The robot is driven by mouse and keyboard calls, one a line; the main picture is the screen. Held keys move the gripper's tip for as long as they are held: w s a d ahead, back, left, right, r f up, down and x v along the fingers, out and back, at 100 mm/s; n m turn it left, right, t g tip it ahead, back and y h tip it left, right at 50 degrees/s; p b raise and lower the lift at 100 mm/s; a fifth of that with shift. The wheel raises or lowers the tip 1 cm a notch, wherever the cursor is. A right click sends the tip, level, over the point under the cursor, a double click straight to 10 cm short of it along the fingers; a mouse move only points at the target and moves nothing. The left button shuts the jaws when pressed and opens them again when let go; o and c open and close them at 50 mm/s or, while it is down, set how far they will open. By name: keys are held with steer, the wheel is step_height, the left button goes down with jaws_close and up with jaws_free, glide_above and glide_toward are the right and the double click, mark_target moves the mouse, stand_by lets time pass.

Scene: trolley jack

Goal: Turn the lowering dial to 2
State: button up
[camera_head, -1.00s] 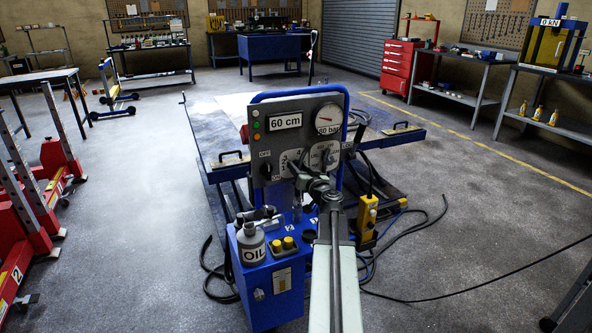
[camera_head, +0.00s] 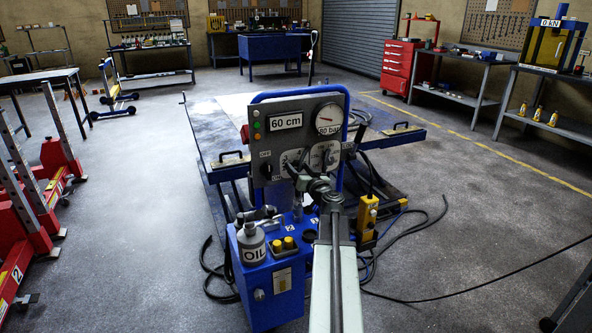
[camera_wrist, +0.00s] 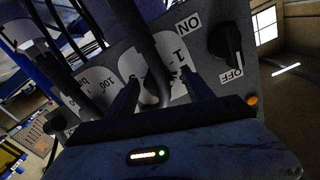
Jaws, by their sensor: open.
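The grey control panel (camera_head: 262,150) stands upright on the blue unit. It carries a white numbered dial plate (camera_head: 290,158) at lower left and a second white plate (camera_head: 324,154) beside it. My gripper (camera_head: 303,172) is in front of the numbered plate and partly covers it. In the wrist view my gripper (camera_wrist: 160,80) is open, with its two dark fingers in front of the white numbered plate (camera_wrist: 171,67). A dark, curved bar-like form (camera_wrist: 150,45) shows between the fingers. The dial's setting cannot be read, and contact is unclear.
A black ON/OFF switch (camera_wrist: 226,45) sits close to the fingers. Above are a "60 cm" display (camera_head: 286,121) and a round gauge (camera_head: 327,118). An oil bottle (camera_head: 251,244) and a yellow pendant (camera_head: 367,217) stand nearby. Cables lie on the floor at right.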

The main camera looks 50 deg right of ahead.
steer(key=v, duration=0.7)
steer(key=shift+s, duration=0.1)
